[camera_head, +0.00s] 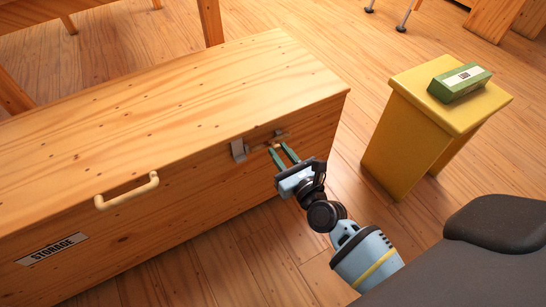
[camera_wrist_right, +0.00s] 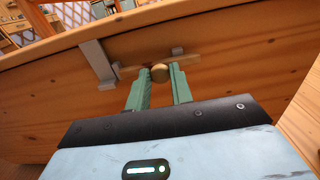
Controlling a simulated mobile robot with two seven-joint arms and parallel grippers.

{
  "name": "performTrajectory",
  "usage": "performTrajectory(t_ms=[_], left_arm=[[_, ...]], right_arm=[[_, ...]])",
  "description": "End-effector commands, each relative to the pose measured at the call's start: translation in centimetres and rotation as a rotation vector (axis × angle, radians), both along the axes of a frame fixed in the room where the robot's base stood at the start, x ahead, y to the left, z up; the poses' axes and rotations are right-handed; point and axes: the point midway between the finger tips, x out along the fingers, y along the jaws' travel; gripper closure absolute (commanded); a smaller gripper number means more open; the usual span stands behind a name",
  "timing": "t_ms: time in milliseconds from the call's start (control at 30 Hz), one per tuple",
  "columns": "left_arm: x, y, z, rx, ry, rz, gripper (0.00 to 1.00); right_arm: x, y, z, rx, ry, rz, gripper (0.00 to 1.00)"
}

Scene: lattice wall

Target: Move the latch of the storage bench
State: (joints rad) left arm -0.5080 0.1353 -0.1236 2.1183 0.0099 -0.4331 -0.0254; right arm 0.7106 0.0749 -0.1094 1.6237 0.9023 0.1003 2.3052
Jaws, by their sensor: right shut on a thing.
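The wooden storage bench (camera_head: 150,130) has its lid down. Its latch is a wooden bar (camera_wrist_right: 190,60) with a round brass-coloured knob (camera_wrist_right: 160,73), on the front face just under the lid's edge. A grey metal bracket (camera_head: 239,150) sits at the bar's left end; it also shows in the right wrist view (camera_wrist_right: 98,63). My right gripper (camera_head: 279,149) reaches the latch from the front right. Its two green fingers (camera_wrist_right: 160,76) are shut on the knob, one on each side. In the head view the fingertips partly hide the latch. My left gripper is not in view.
A cream handle (camera_head: 127,190) sticks out from the bench front, left of the latch, above a STORAGE label (camera_head: 52,249). A yellow stand (camera_head: 410,135) bearing a green box (camera_head: 460,83) is at the right. Wooden floor (camera_head: 335,170) lies clear between bench and stand.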

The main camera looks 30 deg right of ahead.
Motion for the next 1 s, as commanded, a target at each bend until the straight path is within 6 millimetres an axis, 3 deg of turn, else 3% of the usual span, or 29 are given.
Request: performTrajectory(t_ms=[200,233,400,733,1000], left_arm=[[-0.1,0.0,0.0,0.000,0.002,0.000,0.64],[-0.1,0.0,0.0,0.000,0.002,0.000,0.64],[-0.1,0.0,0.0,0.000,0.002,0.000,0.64],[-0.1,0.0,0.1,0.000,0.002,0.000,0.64],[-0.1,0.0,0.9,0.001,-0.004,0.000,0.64]], right_arm=[[0.0,-0.5,0.0,-0.003,0.000,-0.009,1.00],[0.0,-0.5,0.0,-0.003,0.000,-0.009,0.77],[0.0,-0.5,0.0,-0.003,0.000,-0.009,0.58],[-0.4,-0.3,0.0,-0.003,0.000,-0.005,0.58],[-4.3,-0.5,0.0,-0.005,0.002,-0.005,0.58]])
